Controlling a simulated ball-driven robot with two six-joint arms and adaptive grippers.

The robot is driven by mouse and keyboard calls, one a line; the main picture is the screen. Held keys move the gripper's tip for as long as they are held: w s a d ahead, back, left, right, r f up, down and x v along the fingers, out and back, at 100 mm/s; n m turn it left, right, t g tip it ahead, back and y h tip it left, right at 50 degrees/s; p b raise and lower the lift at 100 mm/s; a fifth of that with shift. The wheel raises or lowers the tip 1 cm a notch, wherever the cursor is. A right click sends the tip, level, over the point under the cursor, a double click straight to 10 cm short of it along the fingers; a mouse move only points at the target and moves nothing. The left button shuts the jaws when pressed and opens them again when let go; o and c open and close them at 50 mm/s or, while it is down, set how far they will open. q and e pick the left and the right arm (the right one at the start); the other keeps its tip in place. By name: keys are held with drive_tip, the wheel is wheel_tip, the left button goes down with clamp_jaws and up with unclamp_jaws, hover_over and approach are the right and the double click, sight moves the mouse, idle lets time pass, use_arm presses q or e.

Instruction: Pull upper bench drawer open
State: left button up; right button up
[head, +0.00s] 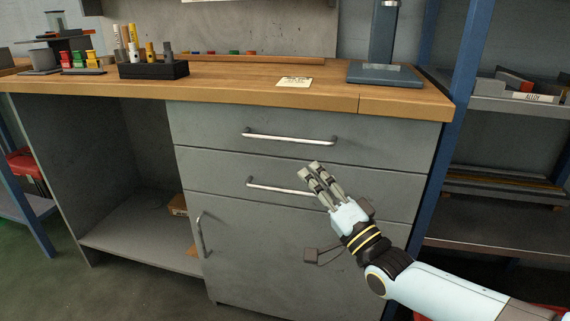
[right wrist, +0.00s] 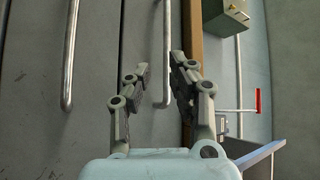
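The upper bench drawer (head: 225,125) is a grey front just under the wooden top, flush with the cabinet and shut. Its silver bar handle (head: 290,138) runs level across it. In the right wrist view this handle (right wrist: 167,45) appears upright, between the two fingers in the picture. My right gripper (head: 309,168) is open and empty, its fingertips just below the handle's right half in the head view. The fingers (right wrist: 158,72) stand apart and do not visibly touch the bar; the exact gap in depth is unclear. My left gripper is not in view.
A lower drawer with a similar handle (head: 280,188) and a cabinet door with an upright handle (head: 200,236) lie below. The wooden benchtop (head: 230,92) overhangs the drawer. A blue-framed shelf rack (head: 480,105) stands at right. The floor before the bench looks clear.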

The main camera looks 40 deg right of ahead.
sight(283, 139)
drive_tip(key=x, duration=0.7)
drive_tip(key=r+x, duration=0.1)
drive_tip(key=x, duration=0.2)
drive_tip(key=shift+w+a, duration=0.15)
drive_tip(key=shift+a, duration=0.05)
drive_tip(key=shift+w+r+b, duration=0.25)
drive_tip(key=shift+w+b, duration=0.05)
drive_tip(key=shift+w, duration=0.15)
clamp_jaws()
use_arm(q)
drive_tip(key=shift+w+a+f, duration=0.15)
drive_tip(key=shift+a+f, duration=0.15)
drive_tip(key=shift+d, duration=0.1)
